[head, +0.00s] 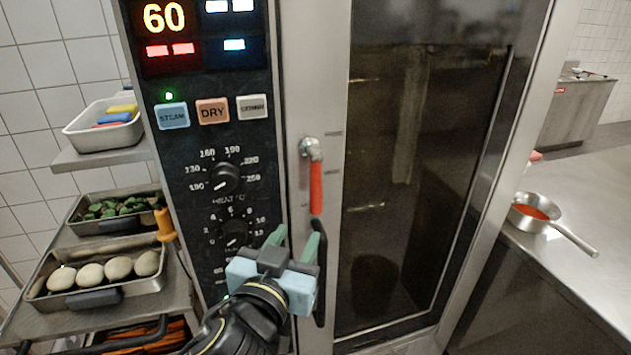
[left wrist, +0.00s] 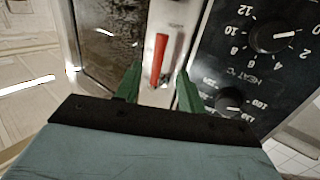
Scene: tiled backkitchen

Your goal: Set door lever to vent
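The door lever (head: 316,188) has a red handle that hangs straight down from a metal pivot (head: 311,150) on the oven door's left frame. Small tick marks with tiny labels sit to its right, too small to read. My left gripper (head: 297,232) is open and empty, its green fingers pointing up just below the lever, in front of the panel edge. In the left wrist view the red lever (left wrist: 160,58) shows between and beyond the two open fingertips (left wrist: 158,84); no contact is visible. My right gripper is not in view.
The oven panel carries a heat knob (head: 225,178) and a lower knob (head: 235,233), left of my gripper. A dark door handle (head: 320,252) is close on its right. A rack with trays (head: 95,285) stands left. A pan (head: 530,212) sits on the right counter.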

